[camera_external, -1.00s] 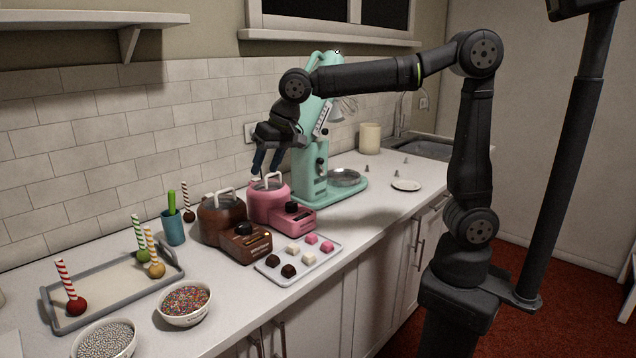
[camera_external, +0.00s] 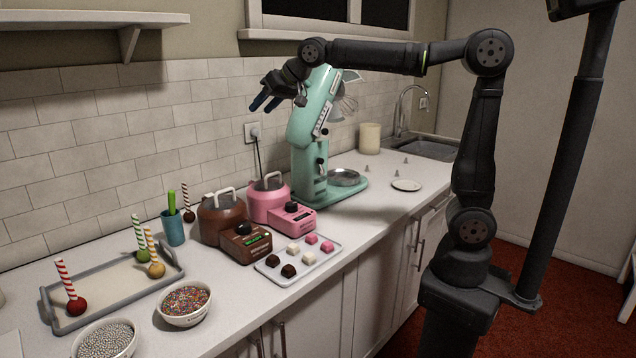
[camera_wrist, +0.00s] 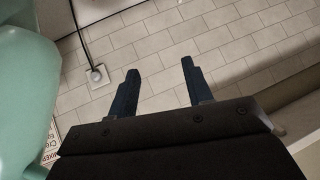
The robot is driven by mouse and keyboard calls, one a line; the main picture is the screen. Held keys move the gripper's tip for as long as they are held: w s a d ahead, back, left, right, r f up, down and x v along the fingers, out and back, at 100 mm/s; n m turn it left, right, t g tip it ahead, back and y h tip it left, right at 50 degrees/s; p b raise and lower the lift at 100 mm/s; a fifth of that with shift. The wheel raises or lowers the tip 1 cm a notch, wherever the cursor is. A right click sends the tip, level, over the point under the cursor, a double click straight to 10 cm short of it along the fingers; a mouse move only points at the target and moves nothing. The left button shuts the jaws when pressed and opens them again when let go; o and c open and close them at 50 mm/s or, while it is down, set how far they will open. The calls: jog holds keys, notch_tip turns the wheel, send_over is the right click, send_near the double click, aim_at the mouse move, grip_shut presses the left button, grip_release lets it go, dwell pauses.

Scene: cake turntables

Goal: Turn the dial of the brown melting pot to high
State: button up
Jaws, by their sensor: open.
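The brown melting pot (camera_external: 222,218) stands on the counter with its white-handled lid on. Its control box (camera_external: 246,242) faces front, with a black dial (camera_external: 242,229) on top and a small green-lit strip beside the dial. The dial's exact setting is too small to read. My gripper (camera_external: 263,103) is open and empty, high above the pots and near the tiled wall, well apart from the dial. In the wrist view, its two blue fingers (camera_wrist: 160,82) are spread with only wall tiles between them; the brown pot is out of that view.
A pink melting pot (camera_external: 268,199) stands right behind the brown one. The mint mixer (camera_external: 308,150) rises beside my gripper, and its edge shows in the wrist view (camera_wrist: 25,90). A tray of chocolates (camera_external: 322,258) lies in front. A wall socket (camera_external: 253,131) holds a cord.

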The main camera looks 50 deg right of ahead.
jog(key=shift+w+d+r+t, duration=0.3)
jog(key=shift+w+d+r, duration=0.25)
jog(key=shift+d+r, duration=0.3)
jog(key=shift+o, duration=1.3)
jog(key=shift+s+a+f, duration=0.1)
jog(key=shift+a+f, duration=0.1)
jog(key=shift+a, duration=0.1)
jog(key=g+h, duration=0.3)
jog(key=g, duration=0.2)
send_over(244, 224)
jog(key=s, duration=0.7)
notch_tip(244, 224, down, 15)
jog(key=shift+n, duration=0.4)
jog(key=x, duration=1.7)
jog(key=shift+d, duration=0.3)
jog(key=c, duration=1)
